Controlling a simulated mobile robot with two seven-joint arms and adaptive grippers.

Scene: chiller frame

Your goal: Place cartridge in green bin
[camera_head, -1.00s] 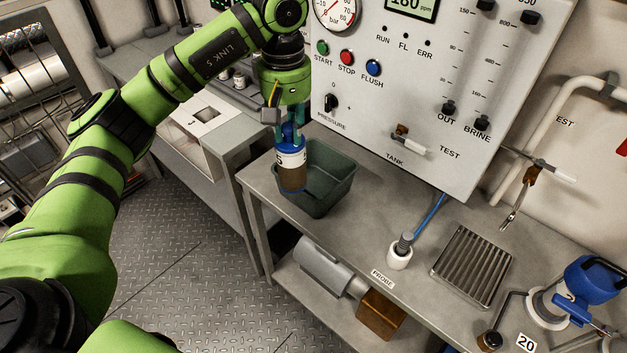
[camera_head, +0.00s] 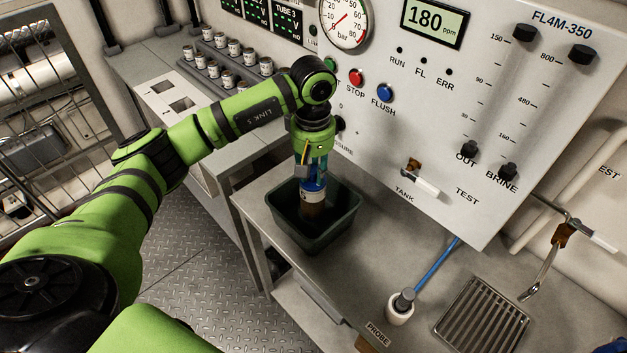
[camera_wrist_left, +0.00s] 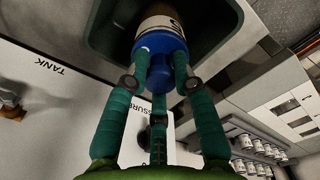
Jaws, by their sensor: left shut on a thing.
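The cartridge (camera_head: 312,206) has a blue cap, a white label band and a brown lower body. My left gripper (camera_head: 313,176) is shut on its blue top and holds it upright. The dark green bin (camera_head: 346,222) stands on the metal bench, and the cartridge's lower part is inside the bin's opening, in front of its back wall. In the left wrist view the gripper fingers (camera_wrist_left: 158,82) close around the blue cap of the cartridge (camera_wrist_left: 160,42), with the bin (camera_wrist_left: 215,35) behind it. I cannot tell whether the cartridge touches the bin floor. My right gripper is not in view.
The control panel (camera_head: 440,120) with its gauge and knobs rises close behind the bin. A white probe holder (camera_head: 400,308) and a grated drain (camera_head: 483,318) are to the right on the bench (camera_head: 375,262). Several small canisters (camera_head: 226,75) stand at the back left.

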